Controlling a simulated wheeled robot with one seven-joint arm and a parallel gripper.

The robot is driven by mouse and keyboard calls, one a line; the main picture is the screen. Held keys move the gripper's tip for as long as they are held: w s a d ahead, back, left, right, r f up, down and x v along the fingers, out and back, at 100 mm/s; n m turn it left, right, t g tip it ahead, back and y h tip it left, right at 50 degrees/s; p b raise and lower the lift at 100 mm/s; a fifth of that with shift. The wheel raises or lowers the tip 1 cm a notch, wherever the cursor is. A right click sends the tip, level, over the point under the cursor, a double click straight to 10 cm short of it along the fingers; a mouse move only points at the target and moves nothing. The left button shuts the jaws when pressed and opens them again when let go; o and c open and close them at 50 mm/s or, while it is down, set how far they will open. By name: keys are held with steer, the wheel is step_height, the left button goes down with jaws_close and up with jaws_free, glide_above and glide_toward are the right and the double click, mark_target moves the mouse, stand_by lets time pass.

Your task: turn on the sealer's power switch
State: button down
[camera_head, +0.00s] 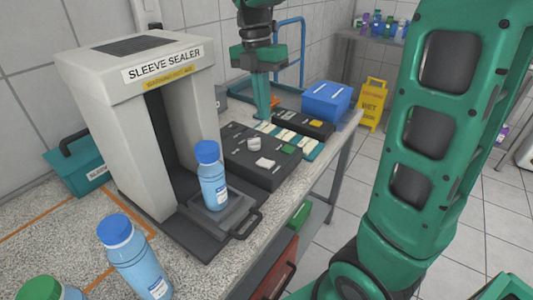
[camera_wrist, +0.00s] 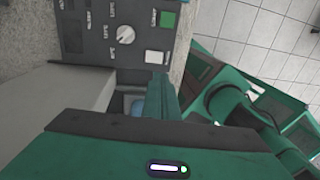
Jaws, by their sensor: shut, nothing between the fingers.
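The sleeve sealer (camera_head: 185,75) is a pale arch-shaped machine on the left of the bench. Its dark control box (camera_head: 262,178) sits to its right, with a white knob (camera_head: 254,144), a white switch-like piece (camera_head: 265,162) and a green button (camera_head: 289,149). The wrist view shows the knob (camera_wrist: 125,35), the white piece (camera_wrist: 155,57) and the green button (camera_wrist: 168,19) close up; the small labels are unreadable, so I cannot tell which is the power switch. My gripper (camera_head: 263,114) is shut and empty, pointing down beyond the box's far edge, apart from these controls.
A blue-capped bottle (camera_head: 213,182) stands on the sealer's tray; another bottle (camera_head: 137,262) stands in front. A row of pale and teal strips (camera_head: 292,139), a small dark box (camera_head: 303,122) and a blue bin (camera_head: 326,100) lie to the right. A yellow floor sign (camera_head: 372,100) stands beyond.

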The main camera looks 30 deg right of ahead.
mark_target(266, 162)
steer(key=shift+f, duration=0.1)
steer(key=f, duration=0.4)
steer(key=s+f, duration=0.1)
steer(key=f, duration=0.8)
steer(key=shift+s+d+f, duration=0.3)
steer(key=shift+d+f, duration=0.1)
steer(key=shift+f, duration=0.1)
steer(key=shift+w+a, duration=0.25)
steer(key=shift+w, duration=0.2)
steer(key=shift+w+a+r, duration=0.1)
steer(key=shift+w+r, duration=0.1)
steer(key=shift+w, duration=0.05)
